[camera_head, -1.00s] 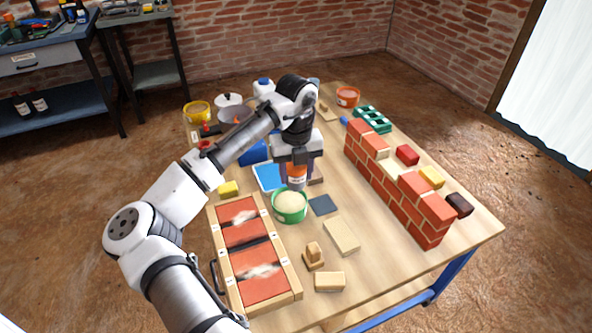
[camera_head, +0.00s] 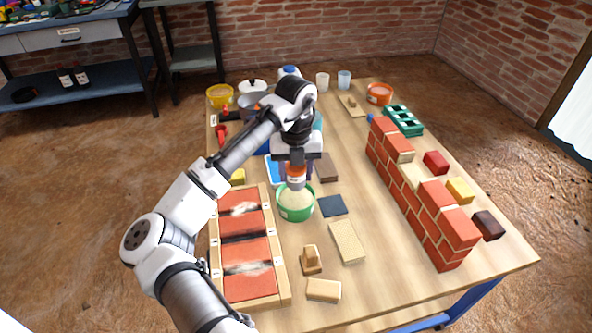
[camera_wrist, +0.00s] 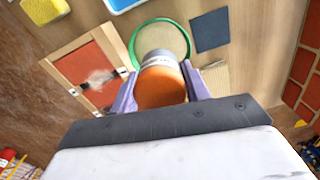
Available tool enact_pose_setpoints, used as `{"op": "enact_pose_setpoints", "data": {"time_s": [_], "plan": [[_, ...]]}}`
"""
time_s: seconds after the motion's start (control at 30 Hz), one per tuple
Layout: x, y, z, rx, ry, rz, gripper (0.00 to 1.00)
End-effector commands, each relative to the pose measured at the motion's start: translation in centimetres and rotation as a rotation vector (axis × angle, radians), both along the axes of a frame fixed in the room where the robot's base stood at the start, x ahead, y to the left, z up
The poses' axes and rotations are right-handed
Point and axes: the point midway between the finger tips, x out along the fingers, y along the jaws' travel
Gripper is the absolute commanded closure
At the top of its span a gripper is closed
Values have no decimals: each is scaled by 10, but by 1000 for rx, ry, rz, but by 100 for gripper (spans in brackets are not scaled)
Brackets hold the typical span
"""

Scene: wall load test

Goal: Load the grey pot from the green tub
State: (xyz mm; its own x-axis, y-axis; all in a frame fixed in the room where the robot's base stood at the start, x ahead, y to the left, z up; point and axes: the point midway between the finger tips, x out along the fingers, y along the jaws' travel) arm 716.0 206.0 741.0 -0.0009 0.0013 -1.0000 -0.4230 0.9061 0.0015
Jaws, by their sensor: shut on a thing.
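The green tub (camera_head: 297,213) stands on the table beside the framed red panel and is filled with a pale, cream-coloured material. My gripper (camera_head: 297,176) is shut on an orange jar (camera_head: 297,183) with a whitish band. The jar is at the tub's far side in the head view. In the wrist view the jar (camera_wrist: 160,88) sits between my purple fingers (camera_wrist: 160,92) and overlaps the near part of the tub (camera_wrist: 133,47). I cannot tell whether it touches the contents. A grey pot (camera_head: 247,105) stands at the far left of the table, partly behind my arm.
A brick wall (camera_head: 410,190) runs along the table's right side, with loose coloured blocks beyond it. The framed red panel (camera_head: 246,265) lies left of the tub. A dark square (camera_head: 332,206), a tan slab (camera_head: 347,241) and wooden blocks lie nearby.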

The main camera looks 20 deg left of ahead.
Motion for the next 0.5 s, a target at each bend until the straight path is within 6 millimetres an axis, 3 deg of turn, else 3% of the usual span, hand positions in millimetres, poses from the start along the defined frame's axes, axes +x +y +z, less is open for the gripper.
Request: {"op": "enact_pose_setpoints", "data": {"time_s": [0.5], "plan": [[0,0,-48,2,0,1,78]]}}
